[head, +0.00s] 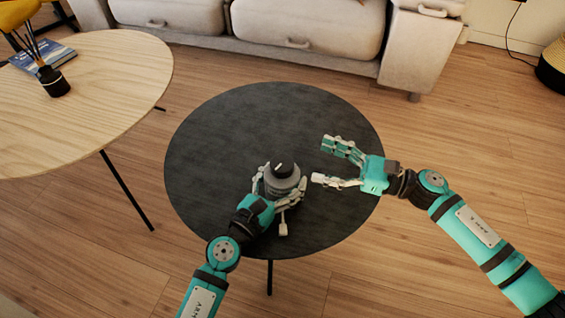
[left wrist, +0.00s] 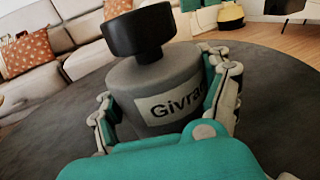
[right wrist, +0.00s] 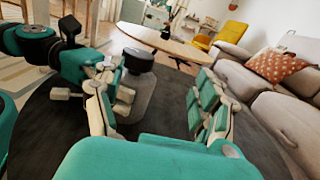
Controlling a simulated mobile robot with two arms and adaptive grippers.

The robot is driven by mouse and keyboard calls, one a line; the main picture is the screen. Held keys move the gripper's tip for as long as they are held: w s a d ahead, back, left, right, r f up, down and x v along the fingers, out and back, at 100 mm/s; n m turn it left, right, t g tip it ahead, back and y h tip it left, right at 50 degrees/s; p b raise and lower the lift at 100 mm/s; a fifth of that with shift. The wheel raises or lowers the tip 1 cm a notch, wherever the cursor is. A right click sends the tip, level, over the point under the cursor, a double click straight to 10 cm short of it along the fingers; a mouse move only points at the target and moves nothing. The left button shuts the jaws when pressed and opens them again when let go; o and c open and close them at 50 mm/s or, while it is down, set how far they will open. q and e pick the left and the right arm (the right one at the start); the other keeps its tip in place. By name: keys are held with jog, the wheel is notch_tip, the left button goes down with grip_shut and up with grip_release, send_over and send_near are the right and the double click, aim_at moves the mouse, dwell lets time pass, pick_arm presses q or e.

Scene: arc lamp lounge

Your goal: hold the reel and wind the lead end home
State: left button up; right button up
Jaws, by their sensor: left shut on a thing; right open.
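The reel (head: 281,186) is a grey canister-like body with a dark round knob (head: 283,170) on top; a small white mark shows on the knob. It stands upright on the dark round table (head: 220,130). In the left wrist view the reel (left wrist: 150,78) bears a pale label with partly hidden lettering, "Givra". My left gripper (head: 279,184) is shut around the reel's body, fingers on both sides. My right gripper (head: 321,161) is open and empty, to the right of the reel and apart from it. In the right wrist view the knob (right wrist: 138,61) shows beyond the left finger. I cannot make out a separate lead.
A light wooden table (head: 110,85) at the left holds a reed diffuser (head: 53,81) and a book (head: 42,55). A pale sofa (head: 300,25) stands behind. The dark table's back and left areas are clear.

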aim_at(282, 163)
jog(key=a+g, duration=0.1)
jog(key=a, duration=0.5)
jog(key=a+f+n+g, duration=0.1)
jog(key=a, duration=0.2)
jog(key=shift+s+a+g, duration=0.1)
jog(key=shift+a+g, duration=0.15)
jog(key=shift+g, duration=0.05)
jog(key=c, duration=1.2)
jog(key=shift+f+m+t, duration=0.1)
jog(key=shift+m+t, duration=0.2)
jog(key=shift+t, duration=0.1)
